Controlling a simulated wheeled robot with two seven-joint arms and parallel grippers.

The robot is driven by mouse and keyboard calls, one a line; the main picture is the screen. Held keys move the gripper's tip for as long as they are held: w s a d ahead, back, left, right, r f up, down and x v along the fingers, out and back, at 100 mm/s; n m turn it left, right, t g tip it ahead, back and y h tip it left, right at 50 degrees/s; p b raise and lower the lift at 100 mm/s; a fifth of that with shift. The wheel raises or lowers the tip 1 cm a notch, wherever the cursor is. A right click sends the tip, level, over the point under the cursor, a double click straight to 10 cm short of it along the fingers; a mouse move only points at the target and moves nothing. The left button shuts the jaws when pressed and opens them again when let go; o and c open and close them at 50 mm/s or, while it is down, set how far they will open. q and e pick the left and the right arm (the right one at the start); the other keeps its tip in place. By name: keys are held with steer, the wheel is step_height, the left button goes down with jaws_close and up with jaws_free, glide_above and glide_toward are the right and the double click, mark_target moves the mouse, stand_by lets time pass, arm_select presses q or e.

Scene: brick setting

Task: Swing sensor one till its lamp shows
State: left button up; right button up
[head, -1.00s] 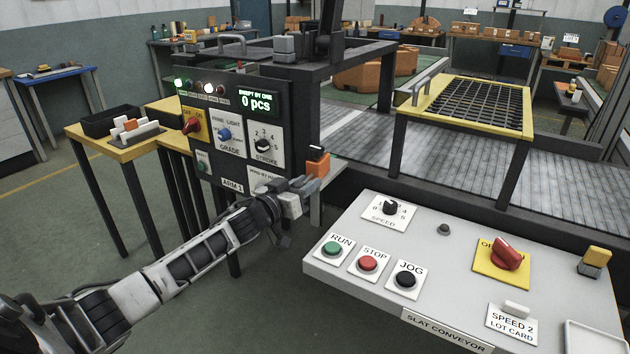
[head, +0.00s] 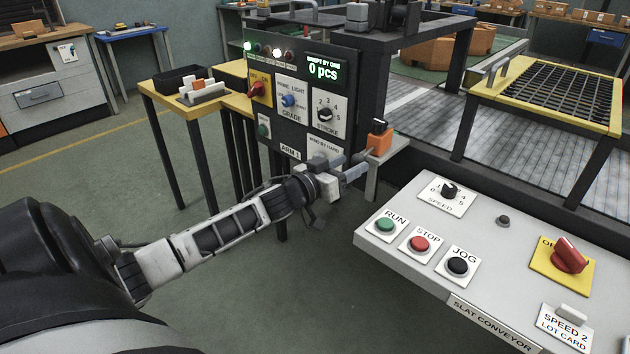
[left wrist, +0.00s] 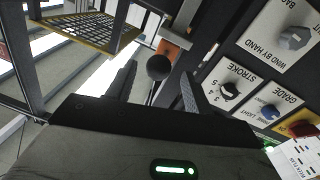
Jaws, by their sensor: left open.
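The orange block with a black top (head: 379,140), which may be sensor one, stands on a grey bracket at the right side of the dark control panel (head: 262,130). My left gripper (head: 352,168) is open just below and left of it, in front of the panel's lower right corner. In the left wrist view, a black ball on a thin rod (left wrist: 158,67) shows between the spread fingers (left wrist: 155,90), apart from both. Part of the orange block (left wrist: 171,50) shows behind it. I cannot see a lit lamp on the block. My right gripper is not in view.
The panel carries knobs, a red switch (head: 257,90), a row of lamps with a lit one at left, and a display reading 0 pcs (head: 322,70). The slat conveyor console (head: 400,262) stands close at right. A yellow table (head: 160,90) stands at left.

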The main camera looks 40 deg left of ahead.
arm_select(q)
steer(key=s+a, duration=0.1)
steer(key=s, duration=0.9)
steer(key=shift+s, duration=0.2)
steer(key=s+d+f+g, duration=0.4)
steer(key=s+d+f, duration=0.3)
steer(key=d+f, duration=0.5)
steer(key=s+d+f+m+g, duration=0.1)
steer(key=s+d+f, duration=0.1)
steer(key=s+d, duration=0.2)
steer(key=s+d+f+m+g+h, duration=0.1)
steer(key=s+d, duration=0.3)
steer(key=d, duration=0.6)
steer(key=shift+s+d+f+m+g+h, duration=0.2)
steer(key=shift+d+f+m+g+h, duration=0.1)
steer(key=shift+f+m+g, duration=0.25)
steer(key=shift+a+r, duration=0.1)
